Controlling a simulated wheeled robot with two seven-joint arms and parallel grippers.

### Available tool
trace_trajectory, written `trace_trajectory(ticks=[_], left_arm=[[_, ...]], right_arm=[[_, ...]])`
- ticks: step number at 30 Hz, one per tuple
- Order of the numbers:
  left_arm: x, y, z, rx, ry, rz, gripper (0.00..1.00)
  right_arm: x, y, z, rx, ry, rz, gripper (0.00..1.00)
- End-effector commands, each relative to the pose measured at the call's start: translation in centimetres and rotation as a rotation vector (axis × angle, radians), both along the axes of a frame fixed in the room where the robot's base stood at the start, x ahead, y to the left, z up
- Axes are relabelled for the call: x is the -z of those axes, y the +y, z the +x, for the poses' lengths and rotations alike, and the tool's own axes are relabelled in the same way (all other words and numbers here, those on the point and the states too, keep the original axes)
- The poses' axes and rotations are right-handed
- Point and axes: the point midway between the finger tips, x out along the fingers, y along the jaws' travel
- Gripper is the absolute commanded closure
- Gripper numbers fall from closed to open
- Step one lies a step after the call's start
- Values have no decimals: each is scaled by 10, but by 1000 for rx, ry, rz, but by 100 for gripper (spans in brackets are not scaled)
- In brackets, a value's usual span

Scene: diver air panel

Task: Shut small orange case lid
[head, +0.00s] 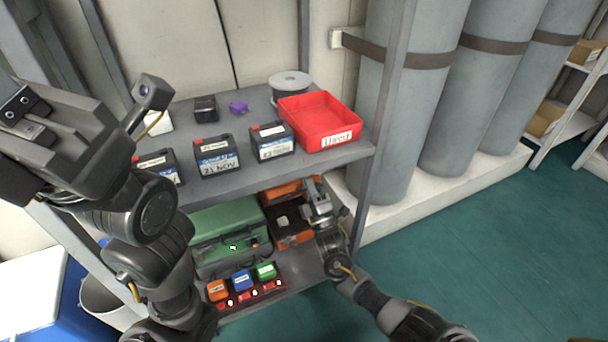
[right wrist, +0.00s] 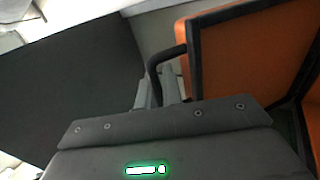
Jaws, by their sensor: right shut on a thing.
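The small orange case (head: 292,240) stands on the lower shelf, right of the green case. Its orange lid (head: 283,190) is raised at the back, and pale contents show inside the base. My right gripper (head: 318,205) is at the right side of the case. In the right wrist view the orange lid with its black rim (right wrist: 235,60) fills the upper right, and my right gripper's fingers (right wrist: 160,88) are shut on the black handle-like bar (right wrist: 154,65) at its edge.
The upper shelf (head: 350,152) lies above the cases and limits headroom; it holds batteries and a red tray (head: 318,118). The green case (head: 222,222) stands close on the left. Small coloured blocks (head: 242,280) stand in front. Open floor lies to the right.

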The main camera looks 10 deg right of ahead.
Motion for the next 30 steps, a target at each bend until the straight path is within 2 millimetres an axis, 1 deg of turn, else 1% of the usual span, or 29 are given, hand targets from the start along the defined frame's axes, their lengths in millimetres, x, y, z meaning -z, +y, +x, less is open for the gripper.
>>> trace_trajectory(ticks=[5, 16, 17, 18, 19, 26, 30], left_arm=[[0, 0, 0, 0, 0, 0, 100], [0, 0, 0, 0, 0, 0, 100], [0, 0, 0, 0, 0, 0, 100], [0, 0, 0, 0, 0, 0, 100], [0, 0, 0, 0, 0, 0, 100], [0, 0, 0, -2, 0, 2, 100], [0, 0, 0, -3, 1, 3, 100]], right_arm=[[2, -3, -4, 3, -4, 1, 100], [1, -3, -4, 4, -8, 2, 100], [1, -3, -4, 4, -8, 2, 90], [1, -3, -4, 4, -7, 2, 84], [1, -3, -4, 4, -7, 2, 83], [2, -1, -4, 0, -4, 1, 83], [-2, 0, 0, 0, -4, 2, 83]])
